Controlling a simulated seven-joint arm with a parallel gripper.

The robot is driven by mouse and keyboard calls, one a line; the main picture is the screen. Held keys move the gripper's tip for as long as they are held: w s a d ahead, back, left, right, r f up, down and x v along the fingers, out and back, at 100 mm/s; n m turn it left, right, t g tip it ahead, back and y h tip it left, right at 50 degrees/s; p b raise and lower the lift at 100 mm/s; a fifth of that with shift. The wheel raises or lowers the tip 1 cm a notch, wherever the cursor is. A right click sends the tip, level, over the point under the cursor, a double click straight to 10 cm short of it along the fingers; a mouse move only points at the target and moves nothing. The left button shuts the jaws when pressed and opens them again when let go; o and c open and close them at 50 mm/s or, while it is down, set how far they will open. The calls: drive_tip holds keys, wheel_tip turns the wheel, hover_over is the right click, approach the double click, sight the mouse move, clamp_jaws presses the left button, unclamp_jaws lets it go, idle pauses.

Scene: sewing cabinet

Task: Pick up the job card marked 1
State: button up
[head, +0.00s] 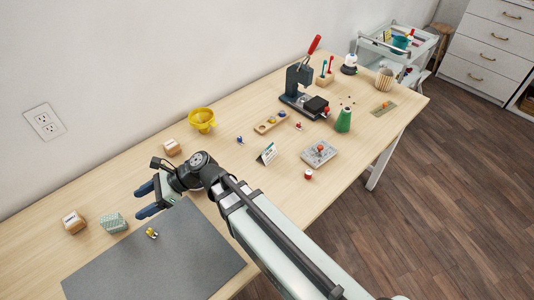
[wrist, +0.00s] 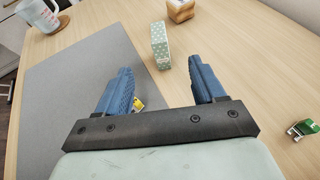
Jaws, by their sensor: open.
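A small white and green card (head: 268,153) stands tilted on the table, right of my gripper in the head view. It looks like a job card, but its marking is too small to read, so I cannot tell whether it is card 1. My gripper (head: 146,200) is open and empty above the table, near the back edge of the grey mat and well left of that card. In the wrist view my blue fingers (wrist: 159,71) are spread apart with nothing held between them. I cannot identify the card in the wrist view.
A patterned green box (head: 113,222) and wooden blocks, one at far left (head: 75,222), stand near my gripper. A small yellow item (head: 152,233) lies on the grey mat (head: 160,265). A yellow bowl (head: 202,119) and a press (head: 300,88) stand farther back.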

drive_tip(key=o, duration=0.5)
drive_tip(key=shift+o, duration=0.2)
